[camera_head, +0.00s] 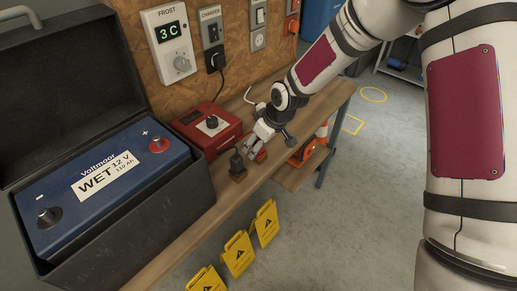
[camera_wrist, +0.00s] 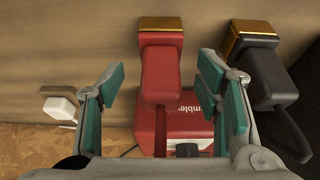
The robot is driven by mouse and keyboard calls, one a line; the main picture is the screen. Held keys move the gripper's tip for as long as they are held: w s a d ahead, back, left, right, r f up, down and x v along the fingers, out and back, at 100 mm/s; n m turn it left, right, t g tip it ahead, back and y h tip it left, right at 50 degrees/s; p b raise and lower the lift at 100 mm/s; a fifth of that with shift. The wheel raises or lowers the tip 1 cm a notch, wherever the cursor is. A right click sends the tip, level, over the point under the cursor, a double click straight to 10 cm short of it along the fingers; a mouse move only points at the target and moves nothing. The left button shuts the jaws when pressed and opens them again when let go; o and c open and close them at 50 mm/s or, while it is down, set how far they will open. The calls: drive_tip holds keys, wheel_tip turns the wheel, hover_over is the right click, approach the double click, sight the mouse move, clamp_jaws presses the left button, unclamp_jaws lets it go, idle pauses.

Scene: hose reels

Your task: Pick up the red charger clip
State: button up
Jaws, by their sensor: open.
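The red charger clip (camera_wrist: 158,75), with a gold-coloured end, lies between the two teal finger pads of my gripper (camera_wrist: 163,92) in the wrist view. There is a visible gap on each side of it, and the fingers are open. In the head view my gripper (camera_head: 258,143) is low over the wooden bench, and only a bit of red clip shows at its fingers. The black clip (camera_wrist: 264,80), also gold-ended, lies to the right in the wrist view. In the head view it stands on the bench (camera_head: 237,166), left of my gripper.
The red charger box (camera_head: 205,129) with a dark knob is just behind my gripper. A blue battery (camera_head: 110,185) in an open black case fills the bench's left.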

drive_tip(key=shift+x, duration=1.9)
drive_tip(key=c, duration=1.3)
